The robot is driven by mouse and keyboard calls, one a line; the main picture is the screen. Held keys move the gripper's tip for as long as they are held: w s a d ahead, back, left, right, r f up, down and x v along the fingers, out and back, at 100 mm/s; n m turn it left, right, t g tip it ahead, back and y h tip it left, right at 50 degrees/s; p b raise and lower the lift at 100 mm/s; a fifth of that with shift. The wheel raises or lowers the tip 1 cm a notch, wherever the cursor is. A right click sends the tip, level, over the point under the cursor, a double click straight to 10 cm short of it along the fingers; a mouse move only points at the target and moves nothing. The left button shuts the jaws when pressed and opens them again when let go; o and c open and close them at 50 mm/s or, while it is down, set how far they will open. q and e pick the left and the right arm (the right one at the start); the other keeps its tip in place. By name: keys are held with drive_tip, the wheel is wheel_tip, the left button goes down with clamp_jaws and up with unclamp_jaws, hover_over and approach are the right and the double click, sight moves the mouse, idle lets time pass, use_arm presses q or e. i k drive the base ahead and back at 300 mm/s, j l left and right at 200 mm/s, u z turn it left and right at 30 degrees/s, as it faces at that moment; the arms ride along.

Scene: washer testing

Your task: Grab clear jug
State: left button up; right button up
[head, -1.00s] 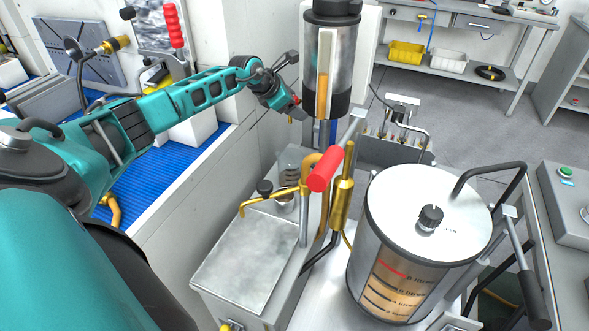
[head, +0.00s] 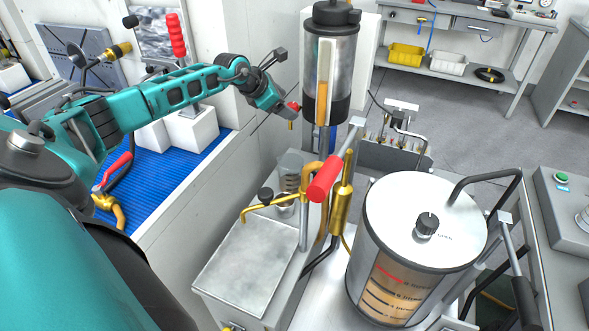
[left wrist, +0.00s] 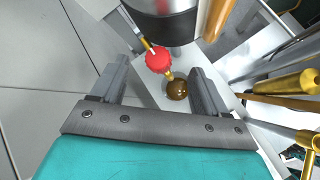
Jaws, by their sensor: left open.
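The clear jug (head: 290,168) is most likely the small see-through vessel with dark marks in the head view. It stands behind the brass tap, near the foot of the tall clear cylinder, and is partly hidden by the brass parts. My left gripper (head: 287,109) is above it, close to the left side of the tall cylinder's base. In the left wrist view the jaws (left wrist: 160,85) are apart, with a red knob and a brown round end showing between them. I cannot make out the jug there. My right gripper is not in view.
The tall cylinder (head: 328,70) stands beside my left gripper. Brass pipes and a red handle (head: 324,178) rise in front of the jug. A large lidded tank (head: 405,205) stands at the right. A metal box (head: 245,265) sits in front. Open floor lies behind.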

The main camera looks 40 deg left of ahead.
sight(290, 166)
drive_tip(key=k+j, duration=0.15)
drive_tip(key=k, duration=0.85)
